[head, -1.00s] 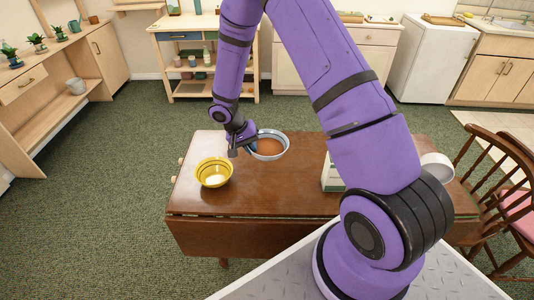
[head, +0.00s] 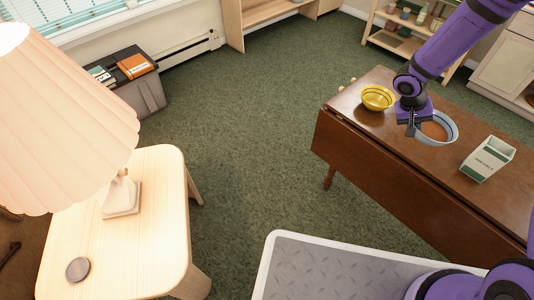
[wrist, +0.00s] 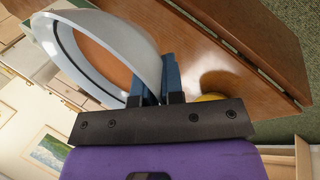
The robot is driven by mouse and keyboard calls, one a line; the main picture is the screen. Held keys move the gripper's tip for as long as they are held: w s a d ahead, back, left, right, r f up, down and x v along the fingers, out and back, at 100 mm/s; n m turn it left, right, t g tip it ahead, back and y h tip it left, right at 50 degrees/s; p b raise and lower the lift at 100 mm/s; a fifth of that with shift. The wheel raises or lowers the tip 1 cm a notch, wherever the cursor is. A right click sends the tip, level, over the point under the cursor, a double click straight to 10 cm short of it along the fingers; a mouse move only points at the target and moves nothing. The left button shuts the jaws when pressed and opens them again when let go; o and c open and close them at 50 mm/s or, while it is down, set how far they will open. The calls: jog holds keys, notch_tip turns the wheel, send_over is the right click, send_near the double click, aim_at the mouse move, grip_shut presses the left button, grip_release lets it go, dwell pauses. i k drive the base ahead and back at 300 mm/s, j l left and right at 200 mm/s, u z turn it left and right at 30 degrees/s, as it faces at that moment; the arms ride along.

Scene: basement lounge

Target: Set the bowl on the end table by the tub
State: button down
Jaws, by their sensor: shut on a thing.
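A pale grey-blue bowl (head: 452,124) with a dark stripe and a brownish inside is at the dining table, at the right of the head view. My gripper (head: 411,128) is shut on its rim, on the left side. In the wrist view the bowl (wrist: 80,60) is tilted in the picture, with its rim between the blue fingers (wrist: 156,80). Whether it clears the tabletop I cannot tell. The end table (head: 150,240) is light wood, at the left front. A grey tub (head: 148,97) with a dark lid stands on the floor behind it.
A lamp (head: 60,120) and a small round grey thing (head: 77,269) are on the end table; its front right is bare. A yellow bowl (head: 377,98) and a white-and-green box (head: 488,158) are on the brown dining table (head: 400,170). Green carpet (head: 255,130) lies open between the tables.

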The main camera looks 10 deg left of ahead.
aim_at(148, 258)
jog(key=k+u, duration=0.15)
jog(key=u, duration=0.2)
jog(key=k+j+u, duration=0.15)
jog(key=u, duration=0.2)
jog(key=k+j+u, duration=0.1)
jog(key=u, duration=0.3)
